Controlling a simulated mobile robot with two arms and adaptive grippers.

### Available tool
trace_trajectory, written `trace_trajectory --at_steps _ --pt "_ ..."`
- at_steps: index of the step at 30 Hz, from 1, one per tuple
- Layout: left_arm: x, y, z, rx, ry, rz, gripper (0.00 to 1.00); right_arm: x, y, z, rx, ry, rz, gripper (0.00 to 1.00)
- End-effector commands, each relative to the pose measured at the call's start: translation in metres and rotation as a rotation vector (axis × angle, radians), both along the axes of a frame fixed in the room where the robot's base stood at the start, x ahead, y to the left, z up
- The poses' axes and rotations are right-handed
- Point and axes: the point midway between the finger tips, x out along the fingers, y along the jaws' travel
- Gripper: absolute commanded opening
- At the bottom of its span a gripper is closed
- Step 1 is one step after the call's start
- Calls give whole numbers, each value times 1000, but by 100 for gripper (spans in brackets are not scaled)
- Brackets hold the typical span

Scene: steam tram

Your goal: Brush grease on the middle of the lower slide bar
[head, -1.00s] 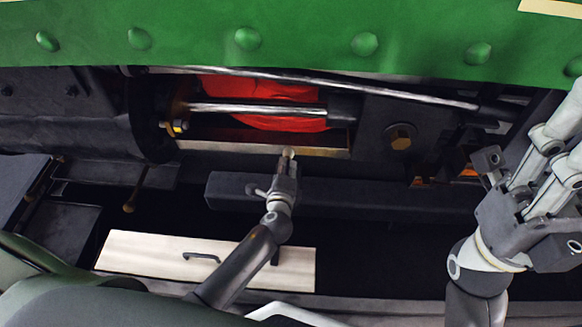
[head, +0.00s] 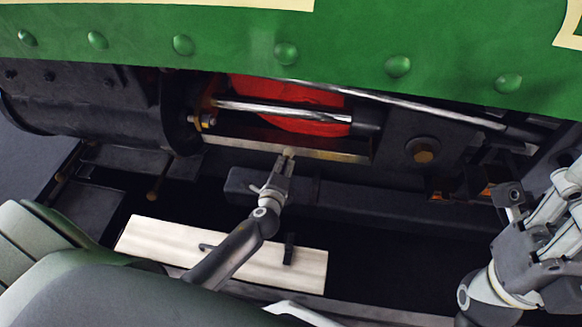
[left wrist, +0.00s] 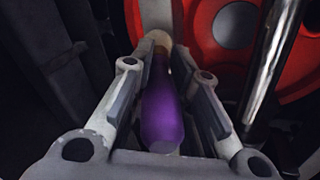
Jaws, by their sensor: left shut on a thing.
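The lower slide bar (head: 340,155) is a pale metal strip below the bright piston rod in the head view. My left gripper (head: 280,172) is shut on a brush, with its jaws just below the middle of the bar. The brush's pale tip (head: 289,152) overlaps the bar's lower edge in the picture; I cannot tell whether it touches. In the left wrist view the brush's purple handle (left wrist: 162,110) lies between the fingers, its tan tip pointing away from me. My right gripper (head: 540,205) is at the right edge, its fingers spread and apparently empty, partly cut off.
The piston rod (head: 285,112) and a red wheel (head: 300,90) lie behind and above the bar. A green riveted panel (head: 350,45) overhangs the top. A dark beam (head: 400,205) runs below the bar. A pale board (head: 180,250) with a handle lies lower left.

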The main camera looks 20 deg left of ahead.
Motion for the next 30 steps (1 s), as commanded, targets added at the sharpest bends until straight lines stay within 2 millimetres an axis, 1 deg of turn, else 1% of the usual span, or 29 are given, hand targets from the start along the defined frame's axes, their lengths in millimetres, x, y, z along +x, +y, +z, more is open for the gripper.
trace_trajectory --at_steps 3,11,13,27,30 --pt "-1 6 1 0 0 1 0 1 0 -3 -3 16 0 40" --pt "-2 6 0 0 0 0 0 2 1 -4 -5 19 1 40" --pt "-5 5 0 0 0 0 0 2 1 -4 -5 19 1 40" --pt "-49 -7 -1 0 1 -1 0 2 1 -3 -2 11 1 40" --pt "-56 -8 0 -1 0 0 0 2 0 -3 1 9 -1 40"
